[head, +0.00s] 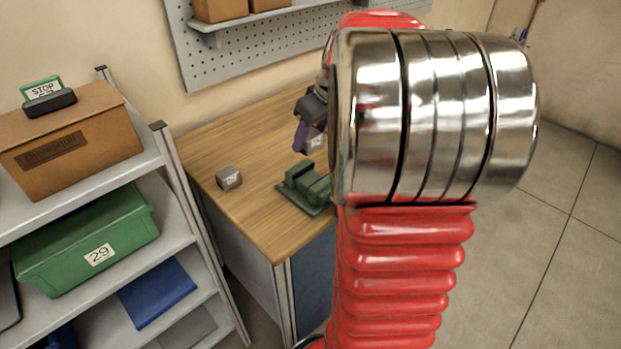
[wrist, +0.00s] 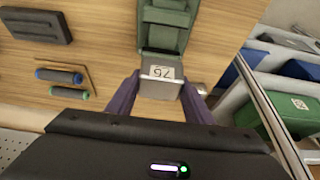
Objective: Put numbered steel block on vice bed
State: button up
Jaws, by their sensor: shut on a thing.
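My gripper (head: 310,135) is shut on a grey steel block (wrist: 160,83) with a white label that appears to read 76. The purple fingers press on its two sides in the wrist view. The block's label also shows small in the head view. The green vice (head: 306,190) stands on the bench, just below the gripper in the head view. In the wrist view the vice (wrist: 164,32) lies just beyond the block, whose edge overlaps its near end. I cannot tell whether they touch. My arm hides part of the gripper and the vice's right side in the head view.
A second grey labelled block (head: 229,179) sits on the wooden bench (head: 270,225), left of the vice. A dark block (wrist: 37,25) and blue-and-green cylinders (wrist: 62,77) lie on the bench. A shelf with a green crate (head: 90,240) stands at left.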

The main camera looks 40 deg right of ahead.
jog(key=shift+d+f, duration=0.1)
jog(key=shift+f, duration=3)
jog(key=shift+s, duration=0.1)
jog(key=shift+f, duration=1.85)
jog(key=o, duration=1.3)
jog(key=shift+f, duration=0.15)
jog(key=v, duration=1.2)
